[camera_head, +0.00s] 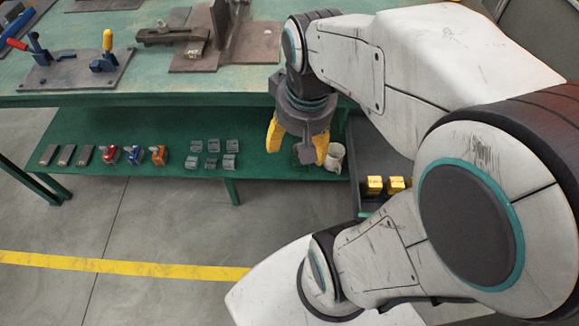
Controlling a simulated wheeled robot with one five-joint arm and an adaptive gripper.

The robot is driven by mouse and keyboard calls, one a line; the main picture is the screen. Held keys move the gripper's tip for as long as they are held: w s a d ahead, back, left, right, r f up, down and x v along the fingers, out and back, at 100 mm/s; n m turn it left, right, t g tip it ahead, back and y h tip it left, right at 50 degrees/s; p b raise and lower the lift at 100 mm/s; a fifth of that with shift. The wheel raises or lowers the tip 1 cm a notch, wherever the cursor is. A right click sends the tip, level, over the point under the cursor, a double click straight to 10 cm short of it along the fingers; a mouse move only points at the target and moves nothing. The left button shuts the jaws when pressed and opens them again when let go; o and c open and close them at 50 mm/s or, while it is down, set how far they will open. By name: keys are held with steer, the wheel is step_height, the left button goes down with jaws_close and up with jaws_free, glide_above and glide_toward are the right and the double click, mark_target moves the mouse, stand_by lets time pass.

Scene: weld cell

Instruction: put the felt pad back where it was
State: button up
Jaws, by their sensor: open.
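I cannot make out the felt pad for certain in the head view. My gripper (297,148) points down over the right part of the green lower shelf (120,170), with its yellow fingers apart and nothing visibly held between them. A pale, rounded object (335,157) sits just right of the right finger, partly hidden by it; I cannot tell whether they touch. The shelf area behind the gripper is partly hidden.
On the lower shelf stand dark flat bars (66,155), small red, blue and orange items (133,155) and several grey blocks (212,155). Yellow blocks (374,185) lie at the right. The bench top (130,30) holds clamps (105,55) and steel fixtures (215,40).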

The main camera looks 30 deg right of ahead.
steer(key=s+a+f+n, duration=0.1)
steer(key=s+a+n, duration=0.2)
steer(key=s+a, duration=0.1)
steer(key=shift+a+f, duration=0.2)
steer(key=shift+a, duration=0.1)
steer(key=shift+r, duration=0.15)
